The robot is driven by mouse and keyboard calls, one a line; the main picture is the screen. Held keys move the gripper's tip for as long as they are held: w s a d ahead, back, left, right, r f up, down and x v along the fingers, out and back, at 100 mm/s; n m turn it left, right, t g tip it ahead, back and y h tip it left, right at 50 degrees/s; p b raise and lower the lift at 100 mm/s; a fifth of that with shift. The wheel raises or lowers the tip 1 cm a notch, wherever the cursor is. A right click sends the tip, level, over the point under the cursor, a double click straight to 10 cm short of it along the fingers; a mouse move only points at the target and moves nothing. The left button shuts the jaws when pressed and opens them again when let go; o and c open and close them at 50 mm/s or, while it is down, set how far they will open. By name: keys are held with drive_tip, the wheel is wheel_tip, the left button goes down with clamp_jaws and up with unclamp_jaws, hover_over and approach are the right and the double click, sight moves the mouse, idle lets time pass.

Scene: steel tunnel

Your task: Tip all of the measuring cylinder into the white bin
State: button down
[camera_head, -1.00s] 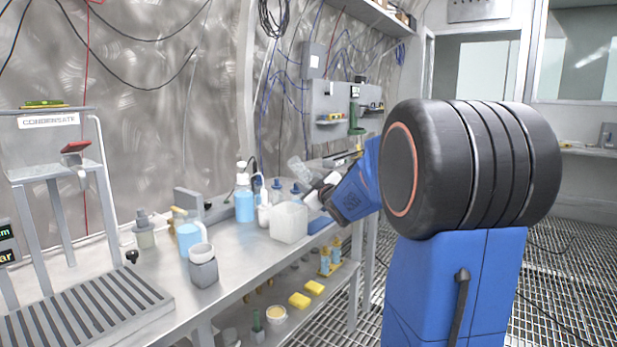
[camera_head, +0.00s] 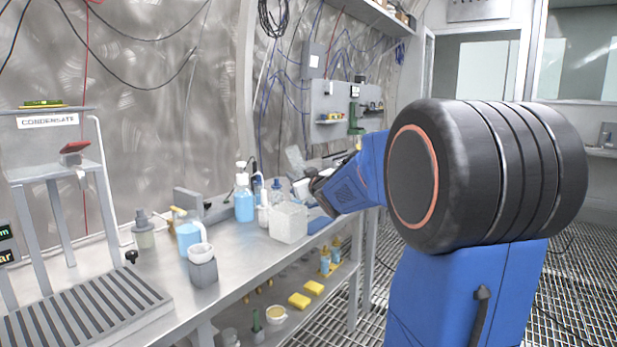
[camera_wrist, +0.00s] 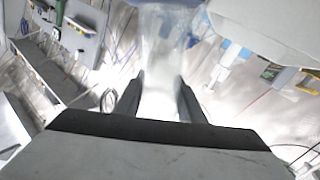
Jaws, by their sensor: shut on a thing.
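My gripper (camera_head: 308,188) is at the end of my blue arm, behind and just above the white bin. It is shut on the clear measuring cylinder (camera_head: 295,159), which leans up and to the left in the head view. In the wrist view the cylinder (camera_wrist: 163,38) stands out beyond my two dark fingers (camera_wrist: 160,100). Glare hides its contents. The white bin (camera_head: 288,226) stands on the bench, its upper part looking mottled. A large pale shape at the upper right of the wrist view looks like the bin (camera_wrist: 265,18).
A blue-filled bottle (camera_head: 244,205) and a white bottle (camera_head: 263,212) stand close left of the bin. A blue jug (camera_head: 188,236) and a white cup on a grey block (camera_head: 203,268) are further left. Yellow sponges (camera_head: 300,299) lie on the lower shelf.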

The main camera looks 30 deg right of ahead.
sight(290, 159)
drive_tip(key=a+m, duration=0.1)
drive_tip(key=a+r+m, duration=0.2)
drive_tip(key=shift+w+r, duration=0.15)
drive_tip(key=shift+w, duration=0.1)
drive_tip(key=shift+r, duration=0.1)
drive_tip(key=shift+r, duration=1.4)
